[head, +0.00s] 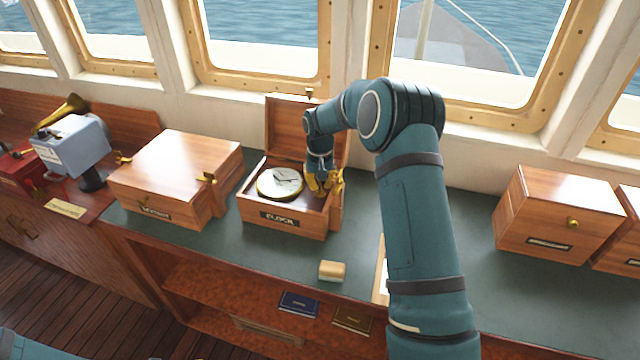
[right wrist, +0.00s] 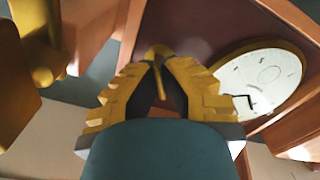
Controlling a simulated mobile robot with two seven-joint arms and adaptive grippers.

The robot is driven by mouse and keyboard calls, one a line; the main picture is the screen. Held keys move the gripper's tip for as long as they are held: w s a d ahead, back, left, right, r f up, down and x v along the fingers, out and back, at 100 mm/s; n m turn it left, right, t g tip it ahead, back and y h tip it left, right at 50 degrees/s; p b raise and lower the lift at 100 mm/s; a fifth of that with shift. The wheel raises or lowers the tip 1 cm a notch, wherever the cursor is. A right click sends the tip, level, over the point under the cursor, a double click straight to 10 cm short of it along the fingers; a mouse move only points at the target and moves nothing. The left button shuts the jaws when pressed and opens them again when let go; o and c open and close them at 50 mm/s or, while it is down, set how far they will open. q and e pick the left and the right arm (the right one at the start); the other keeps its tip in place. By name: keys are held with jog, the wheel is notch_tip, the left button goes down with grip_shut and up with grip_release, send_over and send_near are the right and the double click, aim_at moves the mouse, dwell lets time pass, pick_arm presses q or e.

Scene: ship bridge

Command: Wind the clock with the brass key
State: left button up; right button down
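The clock (head: 280,182) has a white dial and brass rim and lies face up in an open wooden box (head: 287,221) with its lid raised at the back. My right gripper (head: 321,188) reaches down into the right side of this box, beside the clock. In the right wrist view its fingertips (right wrist: 160,72) close around a slim brass piece with a rounded head, which looks like the brass key (right wrist: 158,52). The clock (right wrist: 263,80) shows to the right there, apart from the fingers. Whether the key touches the box is unclear. My left gripper is out of view.
A closed wooden box (head: 178,165) stands left of the clock box, and another (head: 552,215) stands far right. A small pale block (head: 332,271) lies near the counter's front edge. Books (head: 299,303) lie on the shelf below.

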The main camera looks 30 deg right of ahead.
jog(key=n, duration=0.3)
jog(key=shift+n, duration=0.4)
jog(key=n, duration=0.3)
jog(key=shift+f+n, duration=0.1)
jog(key=shift+n, duration=0.2)
jog(key=n, duration=0.3)
jog(key=shift+n, duration=0.4)
jog(key=n, duration=0.4)
jog(key=shift+s, duration=0.1)
jog(key=n+p, duration=0.1)
jog(key=n, duration=0.6)
jog(key=shift+n+p, duration=0.3)
jog(key=shift+p, duration=0.05)
jog(key=n+p, duration=0.1)
jog(key=n, duration=0.3)
jog(key=shift+n, duration=0.3)
jog(key=shift+n+p, duration=0.3)
jog(key=shift+n, duration=1.3)
jog(key=shift+n, duration=0.3)
